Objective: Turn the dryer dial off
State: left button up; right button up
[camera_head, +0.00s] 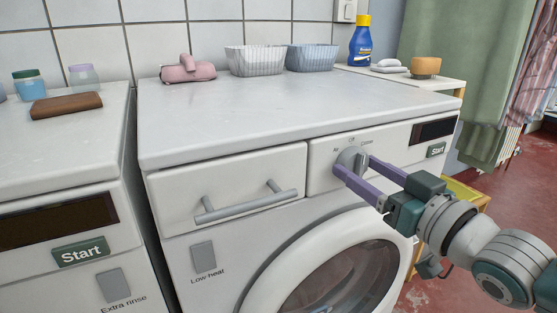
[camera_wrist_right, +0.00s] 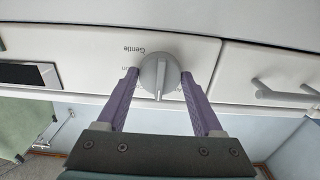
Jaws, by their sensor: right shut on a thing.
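The dryer dial (camera_head: 351,158) is a round grey knob with a raised ridge on the white front panel of the right-hand machine. Small labels sit around its upper side; one reads "Gentle", the others are hard to read. In the right wrist view the picture is upside down and the dial (camera_wrist_right: 158,76) shows its ridge roughly upright. My right gripper (camera_head: 355,165) has its purple fingers on either side of the dial and is shut on it. The fingers hide part of its rim. My left gripper is not in view.
A drawer with a bar handle (camera_head: 250,205) is left of the dial, with the round door (camera_head: 390,280) below. A Start button (camera_head: 436,150) and dark display (camera_head: 432,130) are to the right. Baskets (camera_head: 254,60) and a pink object (camera_head: 187,70) stand on top.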

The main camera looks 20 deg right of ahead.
jog(key=o, duration=1.4)
jog(key=shift+c, duration=0.2)
jog(key=shift+s, duration=0.1)
jog(key=s+p, duration=0.1)
jog(key=s, duration=0.8)
jog(key=shift+s+d+p, duration=0.4)
jog(key=shift+r, duration=0.1)
